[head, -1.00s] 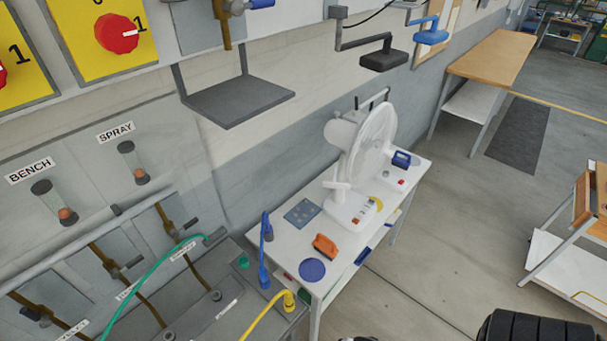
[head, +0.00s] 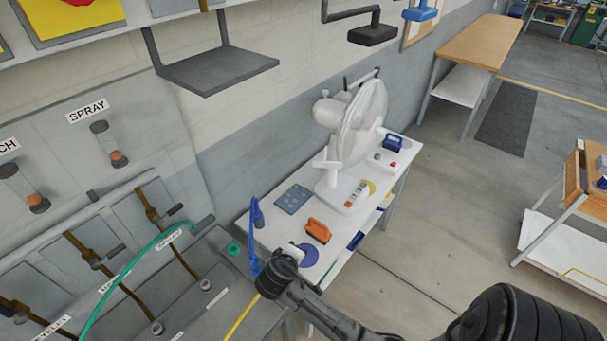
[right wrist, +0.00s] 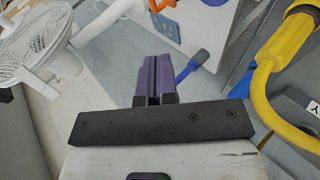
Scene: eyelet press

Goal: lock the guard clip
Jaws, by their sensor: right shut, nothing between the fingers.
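The white fan (head: 330,112) stands on a white bench, its round wire guard (head: 368,120) facing right. I cannot make out the guard clip at this size. The guard also shows at the upper left of the right wrist view (right wrist: 38,42), cut by the edge. My right gripper (right wrist: 158,80) is shut and empty, its purple fingers together. In the head view my right gripper (head: 296,250) is above the near end of the bench, well apart from the fan. My left gripper is in neither current view.
An orange-handled tool (head: 318,230), a blue-grey plate (head: 293,198) and a blue disc (head: 309,256) lie on the bench (head: 272,222). A blue-handled item (head: 393,142) is at its far end. A yellow hose (right wrist: 262,85) is close on the right.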

